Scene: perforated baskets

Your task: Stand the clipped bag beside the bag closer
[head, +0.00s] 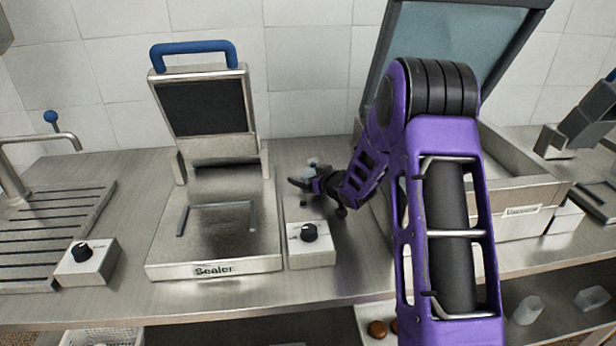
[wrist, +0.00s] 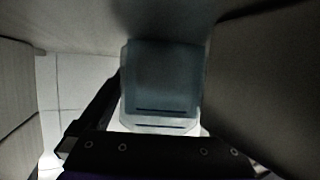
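My gripper (head: 312,186) is low over the counter, between the machine labelled Sealer (head: 215,265) and the larger machine to the right. In the wrist view, a pale bluish, see-through thing (wrist: 163,80) with dark slits lies just beyond the dark gripper body. It may be the bag, but I cannot tell if the fingers touch it. A small pale thing (head: 313,163) shows just behind my gripper in the head view. The finger spacing is too small and dark to read. I see no clearly separate bag closer; the Sealer stands open with its blue-handled lid (head: 200,95) up.
A control box with a black knob (head: 310,250) stands in front of my gripper. The large steel machine (head: 520,210) with a raised glass lid (head: 455,40) is on the right. A sink drainer (head: 55,225) and another knob box (head: 87,262) are on the left.

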